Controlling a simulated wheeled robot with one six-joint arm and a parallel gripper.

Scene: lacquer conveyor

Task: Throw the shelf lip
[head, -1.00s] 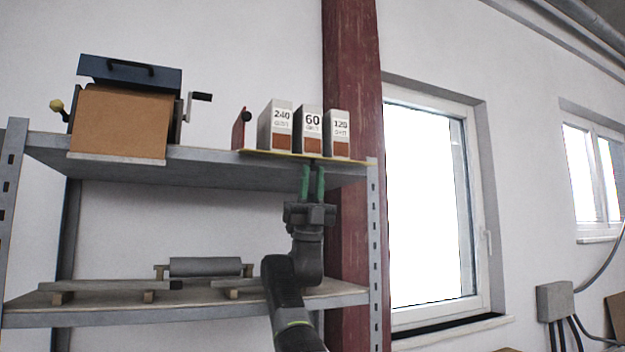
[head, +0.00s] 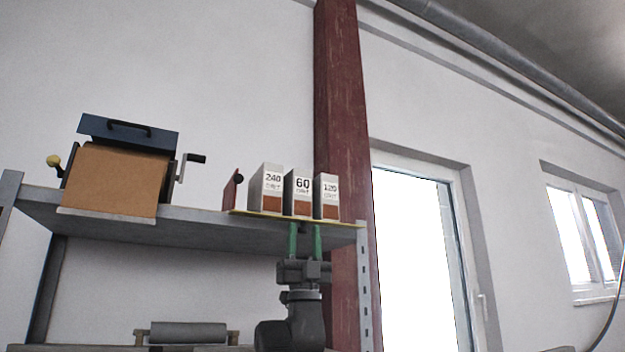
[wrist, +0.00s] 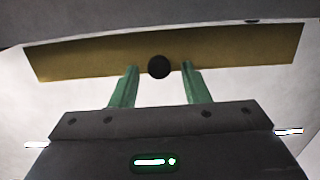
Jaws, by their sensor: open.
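The shelf lip is a long yellow strip along the front edge of the upper shelf, under the grit boxes; it shows in the head view (head: 245,213) and spans the wrist view (wrist: 85,57). A round black knob (wrist: 159,67) sits at the middle of the strip. My gripper (head: 304,226) is below the strip, green fingers pointing up. In the wrist view my gripper (wrist: 160,68) is open, with one fingertip on each side of the knob. I cannot tell whether the fingers touch the strip.
Boxes marked 240 (head: 271,188), 60 (head: 302,192) and 120 (head: 329,196) stand right above the lip. A red plate with a black knob (head: 233,189) stands left of them. A brown-fronted machine with a crank (head: 115,178) sits farther left. A red column (head: 340,120) rises behind.

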